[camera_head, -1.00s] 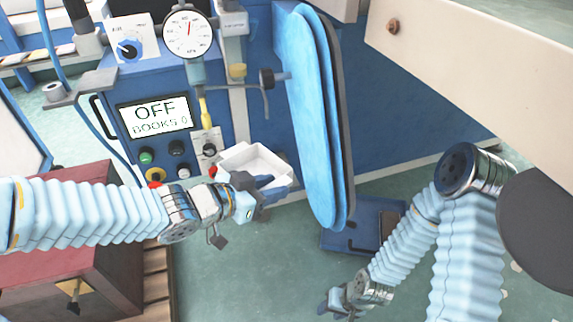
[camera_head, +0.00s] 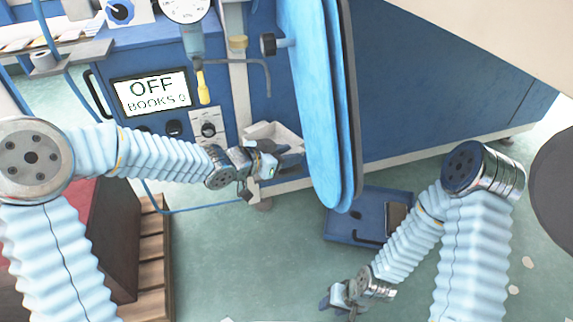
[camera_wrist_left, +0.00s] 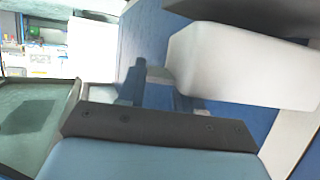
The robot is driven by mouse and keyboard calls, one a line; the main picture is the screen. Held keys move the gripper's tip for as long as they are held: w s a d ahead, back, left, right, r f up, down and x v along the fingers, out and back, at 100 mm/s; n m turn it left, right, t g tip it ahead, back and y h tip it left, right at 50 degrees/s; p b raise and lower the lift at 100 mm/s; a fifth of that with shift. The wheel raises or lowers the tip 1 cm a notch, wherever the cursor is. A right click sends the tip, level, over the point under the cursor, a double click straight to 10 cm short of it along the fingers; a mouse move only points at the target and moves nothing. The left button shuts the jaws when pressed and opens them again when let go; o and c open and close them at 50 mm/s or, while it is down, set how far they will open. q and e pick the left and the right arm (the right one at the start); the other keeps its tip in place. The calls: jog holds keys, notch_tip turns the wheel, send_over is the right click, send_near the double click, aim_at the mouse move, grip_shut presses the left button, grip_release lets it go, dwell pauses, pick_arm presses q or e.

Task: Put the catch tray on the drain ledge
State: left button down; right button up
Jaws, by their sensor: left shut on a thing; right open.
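The catch tray (camera_head: 272,133) is a white open box at the front of the blue machine, just left of the tall blue padded boards. My left gripper (camera_head: 290,157) is shut on its near side. In the left wrist view the tray (camera_wrist_left: 245,65) is a large pale block beyond the left gripper's fingers (camera_wrist_left: 160,90). I cannot tell the drain ledge apart with certainty, and my gripper hides the tray's lower side. My right gripper (camera_head: 338,299) is low at the bottom centre, open and empty, away from the tray.
The blue machine has a display reading OFF (camera_head: 152,93), knobs and a gauge (camera_head: 185,8). The blue boards (camera_head: 318,110) hang close right of the tray. A bent rod (camera_head: 262,66) is above it. A red box (camera_head: 112,235) stands lower left.

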pick_arm(q)
notch_tip(320, 180, down, 2)
jog(key=shift+f, duration=0.2)
pick_arm(e)
jog(key=shift+f, duration=0.55)
pick_arm(q)
jog(key=shift+f, duration=0.1)
jog(key=c, duration=0.8)
grip_release()
jog(key=shift+b, duration=0.3)
jog(key=shift+o, duration=0.2)
